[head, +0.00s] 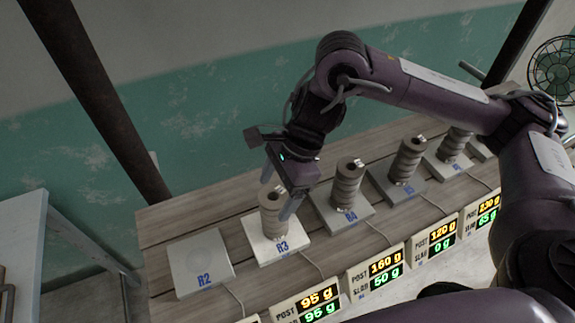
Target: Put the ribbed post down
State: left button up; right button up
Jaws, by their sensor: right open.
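A grey ribbed post (271,222) stands upright on the pale scale plate marked R3 (290,251). My right gripper (279,191) is above and around the top of this post, pointing down. Its jaws are open, with one finger behind the post's top and one at its right side; I cannot tell whether either touches it. Other ribbed posts stand on the plate marked R4 (326,217), on the darker plate behind it (381,184) and farther right. The plate marked R2 (187,270) is bare. My left gripper is out of view.
A row of displays runs along the bench's front; the one before R3 (306,304) reads post 95 g, slab 95 g. The wooden bench (160,222) has free room at its left end. A fan (555,70) stands at the far right.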

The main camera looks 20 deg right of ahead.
jog(key=v, duration=0.7)
jog(key=shift+p, duration=0.3)
jog(key=shift+d+r, duration=0.1)
